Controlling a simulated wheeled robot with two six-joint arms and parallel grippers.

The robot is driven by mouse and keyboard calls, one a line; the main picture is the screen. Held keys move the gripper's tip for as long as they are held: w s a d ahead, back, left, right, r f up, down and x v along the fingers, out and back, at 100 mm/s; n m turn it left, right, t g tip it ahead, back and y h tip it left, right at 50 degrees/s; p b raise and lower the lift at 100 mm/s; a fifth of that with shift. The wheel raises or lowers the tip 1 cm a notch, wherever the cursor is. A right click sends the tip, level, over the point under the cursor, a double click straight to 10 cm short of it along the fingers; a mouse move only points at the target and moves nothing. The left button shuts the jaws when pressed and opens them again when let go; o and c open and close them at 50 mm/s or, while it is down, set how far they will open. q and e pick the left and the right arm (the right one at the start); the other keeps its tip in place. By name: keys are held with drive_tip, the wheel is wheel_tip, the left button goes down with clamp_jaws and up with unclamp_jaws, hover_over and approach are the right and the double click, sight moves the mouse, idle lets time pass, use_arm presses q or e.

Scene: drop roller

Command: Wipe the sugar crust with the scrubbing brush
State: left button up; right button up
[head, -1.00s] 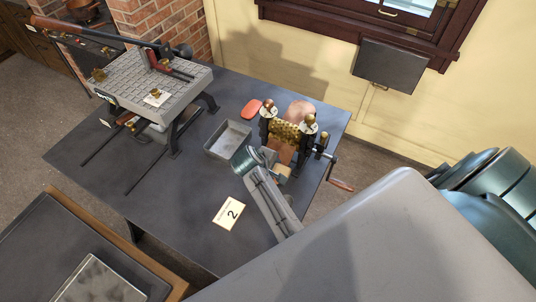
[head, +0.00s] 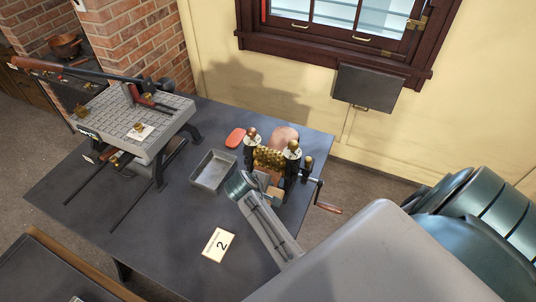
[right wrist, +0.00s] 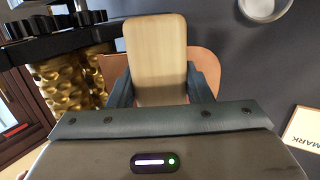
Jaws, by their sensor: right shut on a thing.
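The drop roller, with two patterned brass rollers (head: 270,158) in a dark frame, stands near the right end of the dark table. The rollers also show close at the left of the right wrist view (right wrist: 75,85). My right gripper (right wrist: 162,88) is shut on the scrubbing brush, a pale wooden block (right wrist: 155,55) between its fingers. In the head view, the brush (head: 273,193) is just in front of the rollers, by a copper-coloured plate (right wrist: 205,62). The bristles are hidden, and I cannot tell contact. I cannot make out the sugar crust. My left gripper is not in view.
A grey metal tin (head: 213,171) and a red oval thing (head: 235,137) lie left of the roller. A crank handle (head: 328,208) sticks out at its right.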

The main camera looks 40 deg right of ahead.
drive_tip(key=shift+w+a+f, duration=0.1)
drive_tip(key=shift+w+a, duration=0.45)
drive_tip(key=shift+w, duration=0.35)
drive_tip(key=shift+w+a+r, duration=0.1)
drive_tip(key=shift+w+a, duration=0.45)
drive_tip(key=shift+w, duration=0.35)
drive_tip(key=shift+w+a+f, duration=0.1)
drive_tip(key=shift+w+a, duration=0.45)
drive_tip(key=shift+w, duration=0.35)
drive_tip(key=shift+w+d+r, duration=0.45)
drive_tip(key=shift+d+r, duration=0.1)
drive_tip(key=shift+d, duration=0.15)
drive_tip(key=shift+s+d+r, duration=0.1)
drive_tip(key=shift+s+d, duration=0.35)
drive_tip(key=shift+s, duration=0.3)
drive_tip(key=shift+s+d, duration=0.45)
drive_tip(key=shift+s, duration=0.25)
drive_tip(key=shift+s+d, duration=0.55)
drive_tip(key=shift+s, duration=0.4)
drive_tip(key=shift+s+d, duration=0.5)
drive_tip(key=shift+s, duration=0.4)
drive_tip(key=shift+s+v, duration=0.2)
drive_tip(key=shift+v, duration=2.7)
drive_tip(key=shift+d+r, duration=0.1)
